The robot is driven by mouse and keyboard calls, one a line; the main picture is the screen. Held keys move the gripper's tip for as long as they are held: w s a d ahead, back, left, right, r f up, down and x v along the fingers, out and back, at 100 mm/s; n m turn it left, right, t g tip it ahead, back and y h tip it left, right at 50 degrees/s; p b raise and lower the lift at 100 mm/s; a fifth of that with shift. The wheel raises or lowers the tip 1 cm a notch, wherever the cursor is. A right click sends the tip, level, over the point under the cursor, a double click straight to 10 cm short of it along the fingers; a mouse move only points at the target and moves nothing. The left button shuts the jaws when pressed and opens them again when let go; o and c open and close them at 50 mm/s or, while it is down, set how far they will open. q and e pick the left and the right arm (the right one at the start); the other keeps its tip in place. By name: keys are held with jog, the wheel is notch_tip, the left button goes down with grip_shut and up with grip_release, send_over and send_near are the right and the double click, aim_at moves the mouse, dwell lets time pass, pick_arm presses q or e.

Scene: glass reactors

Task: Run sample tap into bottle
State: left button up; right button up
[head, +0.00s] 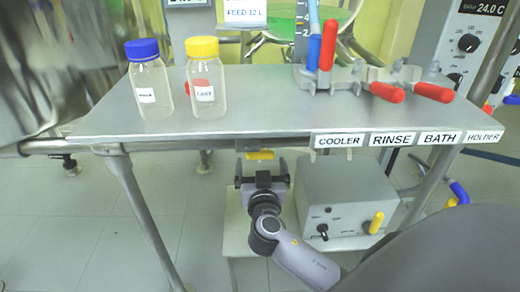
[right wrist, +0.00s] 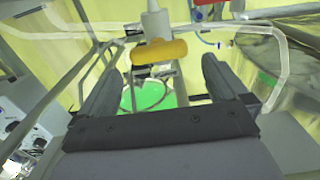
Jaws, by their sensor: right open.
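A yellow tap handle (head: 260,155) sits under the shelf's front edge; in the right wrist view, the yellow handle (right wrist: 158,52) lies crosswise on a pale valve body. My right gripper (head: 262,168) is below the shelf with its fingers pointing at the handle. In the right wrist view, the gripper (right wrist: 157,66) is open and empty, with the handle ahead between its fingers; I cannot tell whether they touch. A blue-capped bottle (head: 148,82) and a yellow-capped bottle (head: 206,98) stand upright on the shelf, capped. Their labels are too small to read. My left gripper is out of view.
The steel shelf (head: 260,112) has clear space in its middle. Red-handled clamps (head: 387,92) lie at its right, above the COOLER, RINSE, BATH and HOLDER labels.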

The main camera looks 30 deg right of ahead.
aim_at(260, 155)
jog(key=shift+b+x, duration=0.35)
jog(key=shift+x, duration=2.5)
jog(key=shift+d, duration=0.1)
jog(key=c, duration=0.8)
